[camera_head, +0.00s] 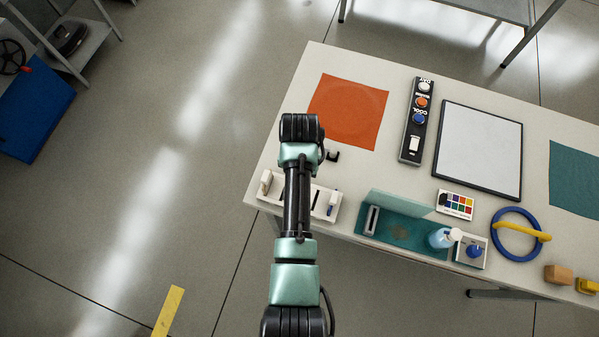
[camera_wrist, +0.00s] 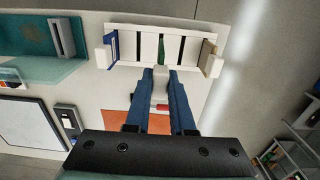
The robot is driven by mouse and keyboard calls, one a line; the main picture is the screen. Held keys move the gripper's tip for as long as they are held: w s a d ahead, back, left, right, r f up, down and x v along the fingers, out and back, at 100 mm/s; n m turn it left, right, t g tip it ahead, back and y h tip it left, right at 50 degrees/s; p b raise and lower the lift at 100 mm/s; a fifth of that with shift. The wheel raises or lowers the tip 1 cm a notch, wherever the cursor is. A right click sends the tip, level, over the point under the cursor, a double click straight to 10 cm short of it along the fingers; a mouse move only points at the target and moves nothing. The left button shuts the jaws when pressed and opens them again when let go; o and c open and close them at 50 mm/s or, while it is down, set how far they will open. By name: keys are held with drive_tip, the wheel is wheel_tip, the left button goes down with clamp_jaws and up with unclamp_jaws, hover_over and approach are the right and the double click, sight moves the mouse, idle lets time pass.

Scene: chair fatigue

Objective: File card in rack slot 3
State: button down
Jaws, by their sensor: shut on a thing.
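The white rack (camera_wrist: 188,66) lies across the top of the wrist view, with dark slots between pale dividers. A blue card (camera_wrist: 114,46) stands at its left end and a brown one (camera_wrist: 207,50) near its right end. My gripper (camera_wrist: 161,72) points at the rack's middle, its blue fingers shut on a thin pale piece, which seems part of the card. A green strip (camera_wrist: 161,50) shows just beyond the fingertips, in line with a middle slot; how deep it sits I cannot tell. In the head view my arm covers the middle of the rack (camera_head: 273,194) and the fingertips.
The rack is near the bench's front left edge. An orange mat (camera_head: 348,111) lies behind it. A teal tray (camera_head: 405,232) with an upright panel and a bottle (camera_head: 440,238) stands to the right. A black button panel (camera_head: 415,120) and a framed white board (camera_head: 478,150) lie farther back.

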drive_tip(key=shift+f+b, duration=0.85)
drive_tip(key=shift+f, duration=0.7)
drive_tip(key=shift+p, duration=0.5)
idle(0.5)
drive_tip(key=shift+f+b, duration=1.55)
drive_tip(key=shift+f, duration=0.45)
drive_tip(key=c, duration=0.7)
unclamp_jaws()
drive_tip(key=shift+r, duration=0.1)
wheel_tip(320, 180, up, 13)
drive_tip(key=shift+f+b, duration=0.1)
drive_tip(key=shift+b, duration=0.75)
